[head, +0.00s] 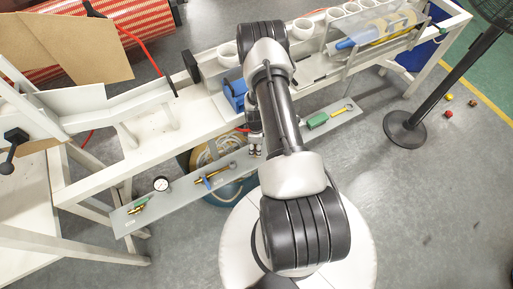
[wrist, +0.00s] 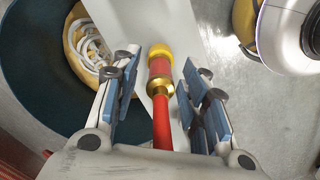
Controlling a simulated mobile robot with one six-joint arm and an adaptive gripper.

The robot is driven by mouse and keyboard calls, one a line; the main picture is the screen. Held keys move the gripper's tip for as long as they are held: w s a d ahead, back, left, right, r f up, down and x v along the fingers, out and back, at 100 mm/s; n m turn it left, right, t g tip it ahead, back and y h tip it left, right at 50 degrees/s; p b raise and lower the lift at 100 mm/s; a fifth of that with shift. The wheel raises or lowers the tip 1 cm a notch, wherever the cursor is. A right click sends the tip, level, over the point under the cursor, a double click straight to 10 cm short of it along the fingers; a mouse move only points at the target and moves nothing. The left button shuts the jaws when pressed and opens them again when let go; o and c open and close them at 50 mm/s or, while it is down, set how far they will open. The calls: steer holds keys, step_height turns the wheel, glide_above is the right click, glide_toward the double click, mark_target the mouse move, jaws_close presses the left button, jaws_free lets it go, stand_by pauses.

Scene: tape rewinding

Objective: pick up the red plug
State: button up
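The red plug (wrist: 160,68) shows in the wrist view, with a yellow end cap, a gold collar and a red stem running down towards my gripper's palm. It lies over a pale grey shelf. My gripper (wrist: 159,78) is open, with one blue-padded finger to the left of the plug and one to the right. Gaps show between both fingers and the plug. In the head view my gripper (head: 255,147) is low over the narrow shelf (head: 182,190), and the plug cannot be made out there behind my arm.
The shelf carries a round gauge (head: 161,184), a brass fitting with a blue handle (head: 213,176) and a green block (head: 318,120). A blue bin with coiled hose (wrist: 88,45) stands below. A black stand (head: 405,129) is at the right. Grey floor lies open in front.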

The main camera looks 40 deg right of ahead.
jaws_close()
stand_by(0.5)
step_height(320, 180, up, 20)
steer(key=p, duration=0.5)
